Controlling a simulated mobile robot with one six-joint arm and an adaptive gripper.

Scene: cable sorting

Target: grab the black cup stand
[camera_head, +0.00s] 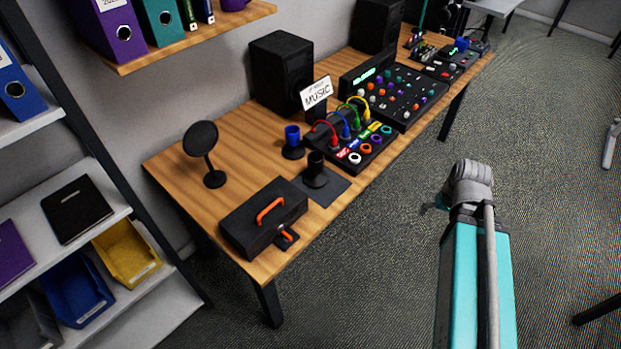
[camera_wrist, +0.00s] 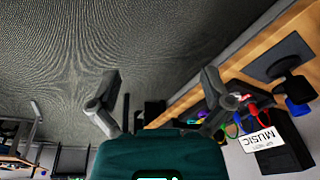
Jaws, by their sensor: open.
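The black cup stand (camera_head: 316,171) stands upright on a dark square mat (camera_head: 333,188) near the front edge of the wooden table. A dark stand-like shape on the mat also shows in the wrist view (camera_wrist: 286,66), at the upper right. My gripper (camera_wrist: 157,98) is open and empty, with its two fingers wide apart. It is in the air over the floor, to the right of the table in the head view and well apart from the stand. My arm hides most of the gripper in the head view.
A blue cup on a dark stand (camera_head: 293,142) is just behind the black one. A black toolbox with an orange handle (camera_head: 264,215) lies to its left. A cable box (camera_head: 352,145) and a MUSIC sign (camera_head: 317,93) are to its right. The floor (camera_head: 390,250) before the table is clear.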

